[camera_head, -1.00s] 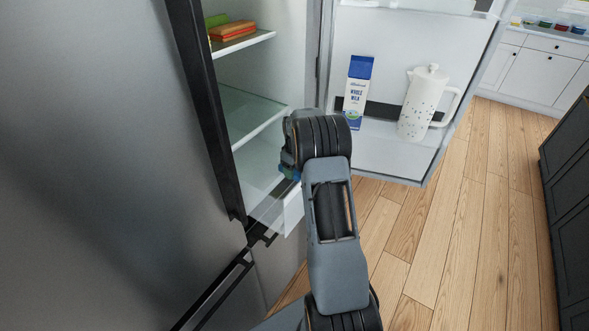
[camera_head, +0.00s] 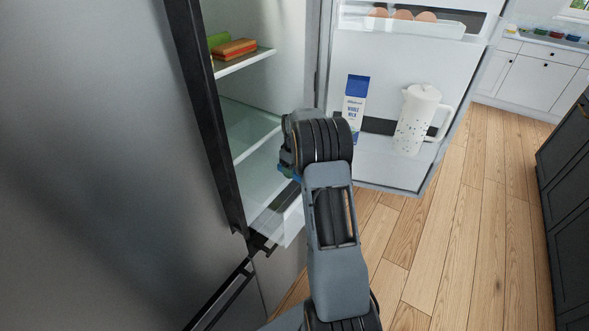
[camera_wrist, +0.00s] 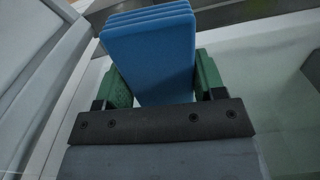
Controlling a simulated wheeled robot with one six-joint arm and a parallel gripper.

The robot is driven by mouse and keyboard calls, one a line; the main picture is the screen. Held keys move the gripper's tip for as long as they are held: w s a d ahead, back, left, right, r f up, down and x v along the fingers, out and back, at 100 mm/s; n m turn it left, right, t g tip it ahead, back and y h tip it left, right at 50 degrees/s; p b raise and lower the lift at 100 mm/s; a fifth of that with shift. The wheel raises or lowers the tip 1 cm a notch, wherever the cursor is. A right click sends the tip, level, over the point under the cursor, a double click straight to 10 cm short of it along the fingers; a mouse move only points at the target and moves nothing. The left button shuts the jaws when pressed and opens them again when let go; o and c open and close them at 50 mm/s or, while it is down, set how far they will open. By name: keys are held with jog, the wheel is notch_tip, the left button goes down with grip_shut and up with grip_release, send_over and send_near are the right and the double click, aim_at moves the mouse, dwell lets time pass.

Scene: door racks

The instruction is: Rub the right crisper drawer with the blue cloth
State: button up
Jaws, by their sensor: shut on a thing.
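The blue cloth (camera_wrist: 150,55) shows large in the wrist view as a folded, layered block. My gripper (camera_wrist: 160,80) is shut on it, with a green finger on each side. In the head view my arm hides most of the gripper and the cloth. The crisper drawer (camera_head: 284,221) shows in the head view at the bottom of the open fridge, pulled partly out, with a clear bin and a pale front. My gripper is above and near it. I cannot tell whether the cloth touches the drawer.
The open fridge door (camera_head: 385,165) stands to the right, with a milk carton (camera_head: 353,110), a white pitcher (camera_head: 416,118) and eggs (camera_head: 402,15) on it. An orange-red item (camera_head: 234,48) lies on an upper shelf. The wooden floor (camera_head: 480,200) at right is clear.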

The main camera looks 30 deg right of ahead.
jog(key=shift+r, duration=0.1)
jog(key=shift+r+p, duration=1)
jog(key=shift+r, duration=0.35)
